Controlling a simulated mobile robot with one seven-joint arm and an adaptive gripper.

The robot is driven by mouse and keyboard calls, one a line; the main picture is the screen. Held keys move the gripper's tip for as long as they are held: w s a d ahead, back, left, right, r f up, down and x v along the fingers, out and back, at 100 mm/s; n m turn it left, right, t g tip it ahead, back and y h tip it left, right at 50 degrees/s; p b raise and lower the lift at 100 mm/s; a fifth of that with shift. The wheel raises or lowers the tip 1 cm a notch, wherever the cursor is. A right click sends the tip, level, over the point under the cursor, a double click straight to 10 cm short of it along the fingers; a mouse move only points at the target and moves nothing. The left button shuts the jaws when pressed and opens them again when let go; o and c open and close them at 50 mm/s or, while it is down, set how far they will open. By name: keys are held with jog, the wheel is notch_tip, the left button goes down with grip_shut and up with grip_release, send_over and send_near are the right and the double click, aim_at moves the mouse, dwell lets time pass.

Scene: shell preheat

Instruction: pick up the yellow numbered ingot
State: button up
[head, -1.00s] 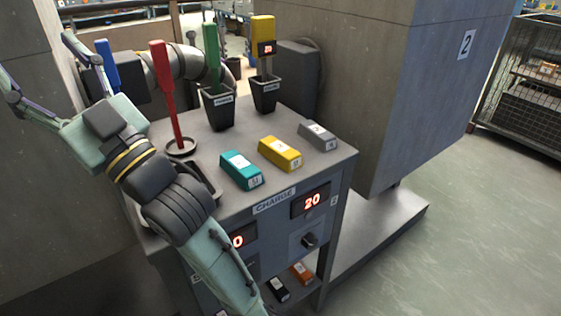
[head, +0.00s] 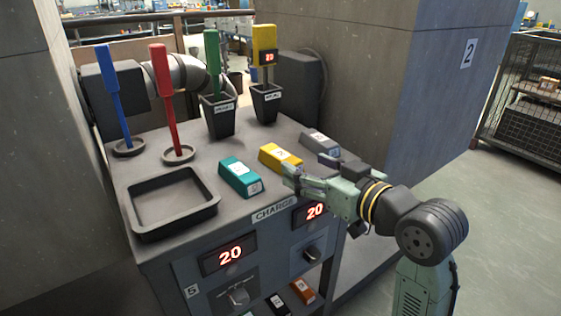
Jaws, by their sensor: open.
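The yellow ingot (head: 279,155) lies on the grey bench top, between a teal ingot (head: 240,177) on its left and a grey ingot (head: 319,143) on its right. Its white label shows, but its number is too small to read; its right end is close to my gripper in the picture. My gripper (head: 289,178) reaches in from the right, over the bench's front edge. It is open and empty, with its fingers pointing left, in front of the yellow ingot. I cannot tell whether a finger touches the ingot.
An empty black tray (head: 206,214) sits at the bench's front left. Behind it stand a blue tool (head: 110,90) and a red tool (head: 164,95) in round holders. Black pots (head: 217,118) hold a green tool and a yellow one. A concrete block (head: 365,100) rises behind the bench.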

aim_at(286, 158)
jog(key=p+x, duration=0.1)
jog(key=x, duration=0.8)
jog(key=shift+a+f, duration=0.15)
jog(key=shift+a, duration=0.15)
jog(key=shift+c, duration=0.2)
grip_shut()
